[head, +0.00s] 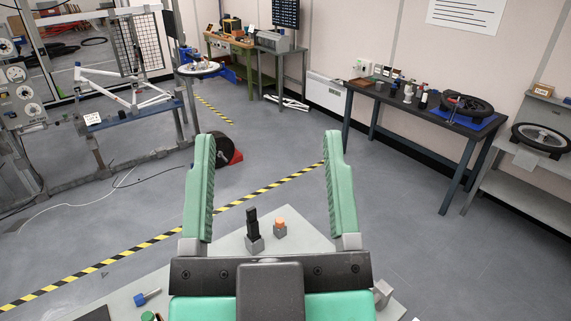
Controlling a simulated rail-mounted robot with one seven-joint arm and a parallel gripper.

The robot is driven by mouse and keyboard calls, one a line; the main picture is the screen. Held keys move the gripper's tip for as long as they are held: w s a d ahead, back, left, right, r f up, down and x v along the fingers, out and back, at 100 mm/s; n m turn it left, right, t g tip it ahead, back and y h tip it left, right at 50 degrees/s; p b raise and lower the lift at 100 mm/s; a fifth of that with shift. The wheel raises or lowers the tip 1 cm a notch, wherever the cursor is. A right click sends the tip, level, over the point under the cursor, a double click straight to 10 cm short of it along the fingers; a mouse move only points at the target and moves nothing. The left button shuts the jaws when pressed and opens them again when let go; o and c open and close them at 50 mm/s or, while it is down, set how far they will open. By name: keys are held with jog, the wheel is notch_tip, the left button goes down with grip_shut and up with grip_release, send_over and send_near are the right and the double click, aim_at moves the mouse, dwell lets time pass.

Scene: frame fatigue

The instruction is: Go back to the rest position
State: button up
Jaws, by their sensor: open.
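My gripper (269,162) is in the lower middle of the head view. Its two green ribbed fingers stand wide apart, with nothing between them. The dark crossbar and green body of the gripper hide part of the pale board below. Beyond the crossbar, a black upright piece on a grey block (254,243) and an orange-topped grey block (280,230) stand on the pale board (312,222). The gripper appears apart from both.
A dark table (430,105) with tools and a wheel stands at the right. A white bicycle frame (130,90) sits in a test rig at the left. A blue-ended piece (146,297) lies at lower left. Yellow-black tape (262,191) crosses open grey floor.

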notch_tip(320, 180, up, 11)
jog(key=p, duration=1)
jog(key=shift+s+a, duration=0.15)
jog(key=shift+a, duration=0.15)
